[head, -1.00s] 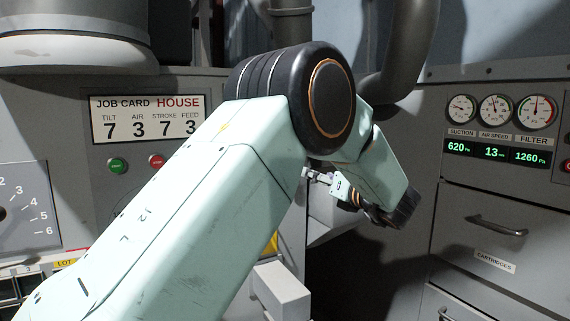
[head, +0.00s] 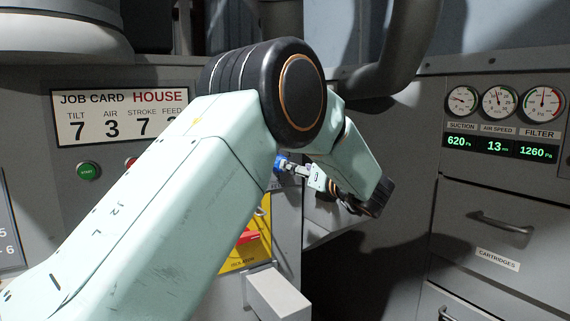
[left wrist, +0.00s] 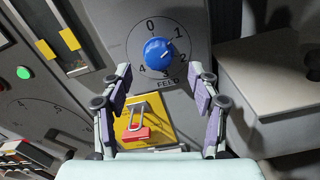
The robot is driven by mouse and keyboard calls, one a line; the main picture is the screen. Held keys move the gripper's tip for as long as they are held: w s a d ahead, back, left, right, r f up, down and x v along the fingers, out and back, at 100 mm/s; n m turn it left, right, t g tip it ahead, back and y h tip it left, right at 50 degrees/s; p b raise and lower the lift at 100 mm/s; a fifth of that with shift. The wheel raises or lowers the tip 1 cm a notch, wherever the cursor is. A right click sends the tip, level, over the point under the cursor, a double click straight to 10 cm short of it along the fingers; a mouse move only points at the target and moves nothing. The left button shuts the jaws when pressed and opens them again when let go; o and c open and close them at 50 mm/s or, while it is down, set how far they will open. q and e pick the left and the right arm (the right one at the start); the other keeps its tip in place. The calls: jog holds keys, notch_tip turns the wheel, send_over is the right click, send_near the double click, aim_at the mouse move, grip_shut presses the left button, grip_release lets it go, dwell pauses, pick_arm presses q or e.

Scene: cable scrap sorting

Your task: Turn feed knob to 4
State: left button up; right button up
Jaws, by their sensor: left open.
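The blue feed knob (left wrist: 158,52) sits on a grey panel in a dial numbered 0 to 4, above the word FEED. A pale mark shows on its face, but I cannot tell surely which number it points at. My left gripper (left wrist: 160,74) is open and empty, its two fingers spread to either side below the knob, not closed on it. In the head view the knob (head: 280,162) shows partly past my arm, with the left gripper (head: 291,168) close in front of it. My right gripper is not in view.
A grey box-like ledge (left wrist: 270,70) stands to the right. The job card (head: 68,142) reads tilt 7, air 3, stroke 7; my arm covers most of the feed figure.

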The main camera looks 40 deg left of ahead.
pick_arm(q)
jog(key=x, duration=0.6)
jog(key=shift+s, duration=0.25)
jog(key=shift+w+a+f, duration=0.15)
jog(key=shift+a+f, duration=0.05)
jog(key=shift+a, duration=0.05)
jog(key=c, duration=0.3)
jog(key=shift+w+d, duration=0.1)
jog(key=shift+d, duration=0.05)
jog(key=c, duration=0.6)
jog(key=shift+r, duration=0.1)
jog(key=shift+c, duration=1.3)
